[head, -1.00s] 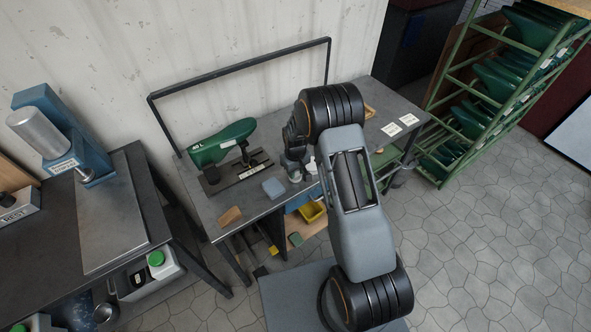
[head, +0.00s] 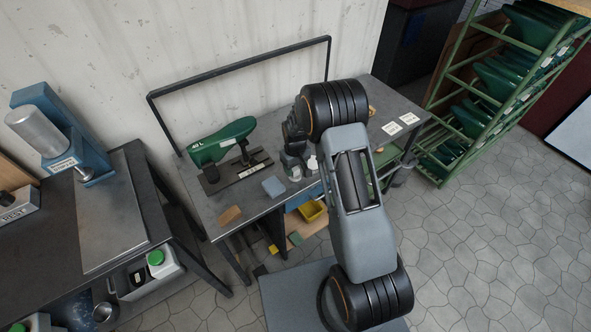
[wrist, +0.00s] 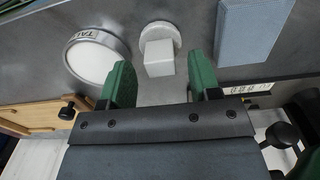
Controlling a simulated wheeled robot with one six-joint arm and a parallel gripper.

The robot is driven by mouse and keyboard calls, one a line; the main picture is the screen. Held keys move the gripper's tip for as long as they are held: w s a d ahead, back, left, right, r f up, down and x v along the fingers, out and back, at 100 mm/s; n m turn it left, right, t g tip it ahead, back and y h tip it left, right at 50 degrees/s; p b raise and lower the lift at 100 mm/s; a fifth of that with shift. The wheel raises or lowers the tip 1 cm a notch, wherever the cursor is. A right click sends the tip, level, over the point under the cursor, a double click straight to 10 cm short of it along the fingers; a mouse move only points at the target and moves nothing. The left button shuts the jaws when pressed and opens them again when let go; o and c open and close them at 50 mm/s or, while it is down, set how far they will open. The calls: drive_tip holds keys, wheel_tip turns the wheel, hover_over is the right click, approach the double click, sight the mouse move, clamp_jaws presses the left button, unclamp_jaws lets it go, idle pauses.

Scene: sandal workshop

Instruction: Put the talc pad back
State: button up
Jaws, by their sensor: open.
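The talc pad (wrist: 159,57), a white square block on a round white base, stands on the grey bench in the wrist view. My gripper (wrist: 161,78) is open, with its two green fingers apart. In the picture the pad lies between and just beyond the fingertips, with nothing gripped. A round, pale dish (wrist: 97,55) labelled TALC is just left of the pad, apart from it. In the head view my arm and gripper hide much of this spot.
A blue block (wrist: 253,30) is right of the pad; it also shows in the head view (head: 273,187). A wooden tray (wrist: 40,113) is at left. A green last (head: 222,142) labelled 40 L stands on the bench (head: 240,205). A tan block (head: 230,215) lies near its left end.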

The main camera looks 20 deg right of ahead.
sight(295, 169)
drive_tip(key=s+r+m+t+b, duration=0.1)
drive_tip(key=s+r, duration=0.3)
drive_tip(key=r, duration=0.7)
drive_tip(key=s+r+t, duration=0.1)
drive_tip(key=s+r, duration=0.3)
drive_tip(key=r, duration=0.6)
drive_tip(key=s+r+m+t, duration=0.1)
drive_tip(key=s+r, duration=0.1)
drive_tip(key=s, duration=0.5)
drive_tip(key=s+r+m+t, duration=0.1)
drive_tip(key=s+r, duration=0.1)
drive_tip(key=s, duration=0.6)
drive_tip(key=shift+r+m, duration=0.3)
drive_tip(key=shift+r, duration=0.05)
